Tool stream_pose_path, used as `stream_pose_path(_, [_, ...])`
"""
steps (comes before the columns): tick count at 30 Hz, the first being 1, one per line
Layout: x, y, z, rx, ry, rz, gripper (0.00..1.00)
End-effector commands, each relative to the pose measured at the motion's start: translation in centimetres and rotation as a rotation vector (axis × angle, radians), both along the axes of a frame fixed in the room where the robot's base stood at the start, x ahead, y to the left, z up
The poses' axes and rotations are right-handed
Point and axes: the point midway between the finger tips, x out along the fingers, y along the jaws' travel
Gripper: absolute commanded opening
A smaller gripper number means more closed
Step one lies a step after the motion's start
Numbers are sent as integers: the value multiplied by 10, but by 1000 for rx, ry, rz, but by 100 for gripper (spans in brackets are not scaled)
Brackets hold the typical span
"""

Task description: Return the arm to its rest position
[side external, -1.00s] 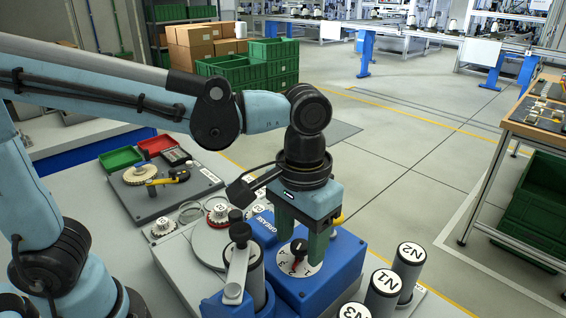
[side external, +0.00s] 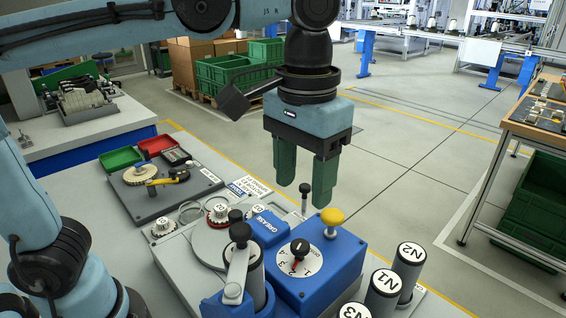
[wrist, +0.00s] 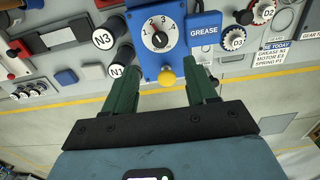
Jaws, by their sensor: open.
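My gripper (side external: 307,190) has two green fingers under a blue-grey body and hangs above the back edge of the blue box (side external: 340,262). The fingers are apart with nothing between them. In the wrist view my gripper (wrist: 166,78) also shows open and empty. The blue box carries a dial (side external: 299,258) with a red pointer and a yellow knob (side external: 332,217). In the wrist view the yellow knob (wrist: 167,77) lies between the fingertips in the picture, but the side external view shows the fingers above it, apart from it.
Cylinders marked N1 (side external: 383,296) and N2 (side external: 405,268) stand at the front right. A lever device (side external: 238,270) stands left of the blue box. Red (side external: 156,146) and green (side external: 121,158) trays sit farther left. Open floor lies behind the bench.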

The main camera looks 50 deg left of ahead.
Motion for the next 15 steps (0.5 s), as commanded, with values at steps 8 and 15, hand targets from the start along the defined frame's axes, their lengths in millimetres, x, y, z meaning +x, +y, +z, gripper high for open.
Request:
stream_pose_path(8, [0, 0, 14, 0, 0, 0, 57])
stream_pose_path(15, [0, 0, 14, 0, 0, 0, 57])
